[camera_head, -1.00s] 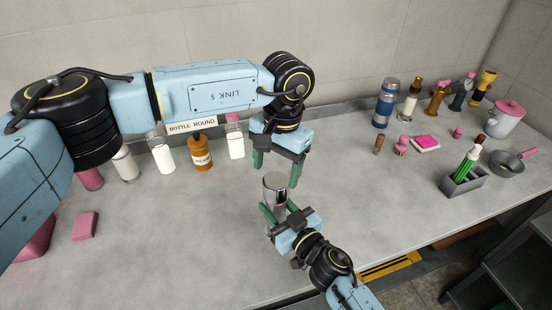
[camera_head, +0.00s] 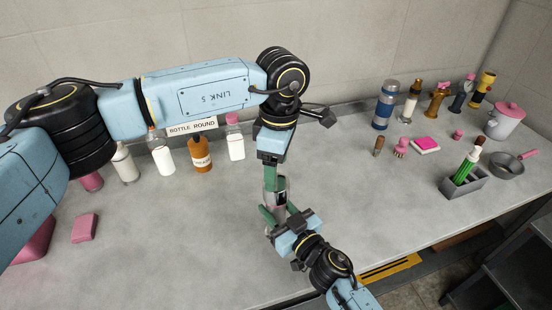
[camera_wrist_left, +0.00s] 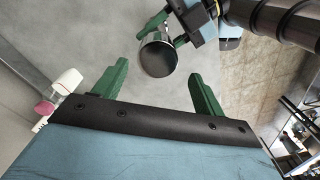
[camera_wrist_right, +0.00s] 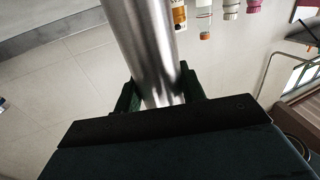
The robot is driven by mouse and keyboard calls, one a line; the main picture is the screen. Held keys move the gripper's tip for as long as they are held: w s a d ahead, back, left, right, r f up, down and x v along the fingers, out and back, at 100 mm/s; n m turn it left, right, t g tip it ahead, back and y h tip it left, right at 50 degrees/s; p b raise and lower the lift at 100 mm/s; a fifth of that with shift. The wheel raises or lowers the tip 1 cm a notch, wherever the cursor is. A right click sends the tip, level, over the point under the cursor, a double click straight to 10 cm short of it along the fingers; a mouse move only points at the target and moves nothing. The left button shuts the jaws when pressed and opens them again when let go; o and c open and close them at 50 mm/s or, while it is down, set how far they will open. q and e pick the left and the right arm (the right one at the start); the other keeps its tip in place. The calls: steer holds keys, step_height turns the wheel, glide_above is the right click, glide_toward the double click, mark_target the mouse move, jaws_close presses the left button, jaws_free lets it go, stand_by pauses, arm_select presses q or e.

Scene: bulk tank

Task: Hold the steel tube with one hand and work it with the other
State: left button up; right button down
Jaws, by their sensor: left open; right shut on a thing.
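The shiny steel tube (camera_head: 271,185) stands upright over the middle of the counter, partly hidden by my left fingers in the head view. My right gripper (camera_head: 279,215) is shut on the tube's lower part. The tube fills the space between the green fingers in the right wrist view (camera_wrist_right: 150,60). My left gripper (camera_head: 273,180) is open at the tube's upper end. In the left wrist view, the tube's round end (camera_wrist_left: 158,56) lies beyond and between the spread fingers, and nothing is between the fingertips.
Several bottles stand along the back left, including an amber one (camera_head: 200,155), by the "BOTTLE ROUND" label (camera_head: 192,127). A pink block (camera_head: 84,228) lies left. At right are a blue-banded flask (camera_head: 384,106), a grey caddy (camera_head: 463,185), a pan (camera_head: 507,165) and a pink-lidded pot (camera_head: 504,121).

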arm_select(q)
steer(key=n, duration=0.3)
steer(key=shift+r+n, duration=0.1)
steer(key=shift+n, duration=0.3)
steer(key=n, duration=0.3)
steer(key=shift+r+n, duration=0.15)
steer(key=shift+n, duration=0.25)
steer(key=n, duration=0.3)
steer(key=shift+a+r+n, duration=0.1)
steer(key=shift+n, duration=0.2)
steer(key=n, duration=0.4)
steer(key=shift+r, duration=0.15)
glide_above(276, 215)
steer(key=w, duration=0.2)
steer(key=shift+w+f, duration=0.15)
steer(key=shift+f, duration=3.85)
